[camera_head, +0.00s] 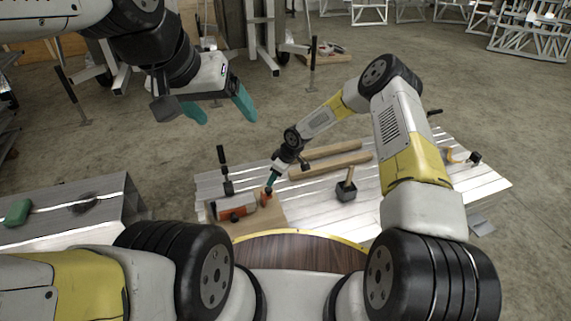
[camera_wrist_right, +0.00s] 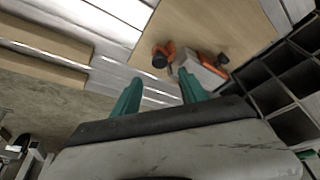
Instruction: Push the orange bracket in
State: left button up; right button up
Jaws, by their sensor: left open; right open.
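A small orange bracket (camera_head: 266,198) stands on a light wooden board at the near left of the slatted bench. In the right wrist view an orange part (camera_wrist_right: 168,48) with a dark round end lies just beyond the fingertips. Beside it is a pale block with orange (camera_head: 222,208) and black parts; its pale side shows in the wrist view (camera_wrist_right: 203,74). My right gripper (camera_wrist_right: 160,76) is open, pointing down at the bracket; whether it touches is unclear. My left gripper (camera_head: 228,119) is open and empty, raised over the floor at the upper left.
The board (camera_wrist_right: 225,22) lies on the pale slatted bench (camera_head: 420,182). Two wooden bars (camera_head: 330,165), a dark mallet (camera_head: 346,190) and a black-handled clamp (camera_head: 225,172) are around it. A metal box with a green item (camera_head: 18,212) stands at left. Dark compartments (camera_wrist_right: 285,85) show in the wrist view.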

aim_at(268, 189)
jog(key=x, duration=0.8)
jog(key=shift+f, duration=0.25)
grip_shut()
dwell(1.1)
